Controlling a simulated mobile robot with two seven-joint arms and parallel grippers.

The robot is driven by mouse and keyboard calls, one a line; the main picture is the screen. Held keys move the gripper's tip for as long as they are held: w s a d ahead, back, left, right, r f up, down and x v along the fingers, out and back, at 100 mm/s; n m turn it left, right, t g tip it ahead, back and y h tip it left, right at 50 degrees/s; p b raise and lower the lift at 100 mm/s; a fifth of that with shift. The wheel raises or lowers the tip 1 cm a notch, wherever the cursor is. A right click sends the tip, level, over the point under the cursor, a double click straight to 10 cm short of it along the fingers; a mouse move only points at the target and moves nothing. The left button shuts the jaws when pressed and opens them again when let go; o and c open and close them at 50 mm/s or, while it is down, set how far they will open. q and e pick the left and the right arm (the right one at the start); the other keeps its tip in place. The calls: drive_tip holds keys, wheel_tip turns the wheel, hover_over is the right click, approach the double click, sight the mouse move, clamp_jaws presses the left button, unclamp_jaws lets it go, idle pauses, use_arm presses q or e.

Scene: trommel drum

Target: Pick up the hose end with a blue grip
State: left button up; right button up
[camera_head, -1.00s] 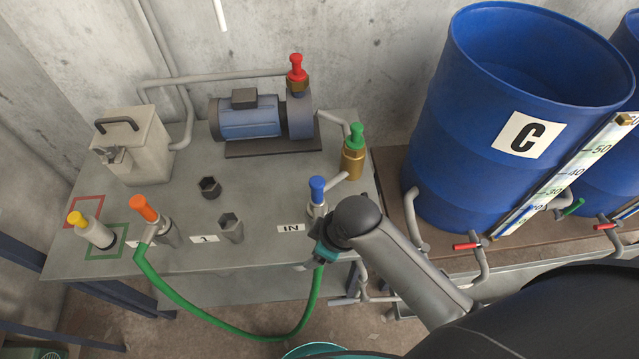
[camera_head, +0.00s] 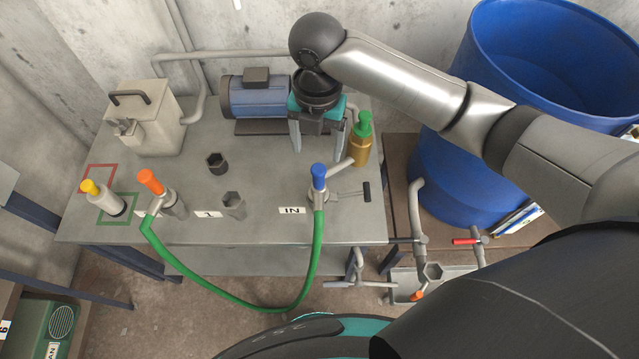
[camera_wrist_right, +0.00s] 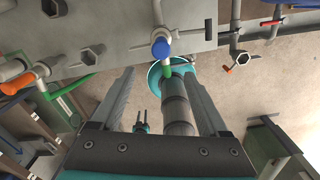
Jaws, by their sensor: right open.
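The hose end with a blue grip (camera_head: 319,177) stands upright beside the IN label near the table's front right edge. The green hose (camera_head: 316,245) hangs from it below the front edge and runs to the orange-gripped end (camera_head: 150,180). My right gripper (camera_head: 319,150) is open and empty, pointing down above the table, with its fingers just behind the blue grip in the picture. In the right wrist view the blue grip (camera_wrist_right: 161,49) shows just beyond the gap between the open fingers (camera_wrist_right: 159,75), apart from both. My left gripper is not in view.
A brass fitting with a green top (camera_head: 361,145) stands close to the right of my gripper. The blue pump (camera_head: 258,97) is behind it. Hex sockets (camera_head: 233,204) and a yellow-topped fitting (camera_head: 100,196) stand to the left. A blue barrel (camera_head: 455,170) is at the right.

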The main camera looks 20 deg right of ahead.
sight(318, 172)
drive_tip(key=shift+d, duration=0.15)
wheel_tip(318, 172, down, 9)
drive_tip(key=shift+b, duration=0.55)
drive_tip(key=shift+w+f+b, duration=0.2)
drive_tip(key=shift+f, duration=1.3)
drive_tip(key=shift+w+f+b, duration=0.15)
drive_tip(key=shift+f+b, duration=0.05)
drive_tip(key=shift+f, duration=1.3)
clamp_jaws()
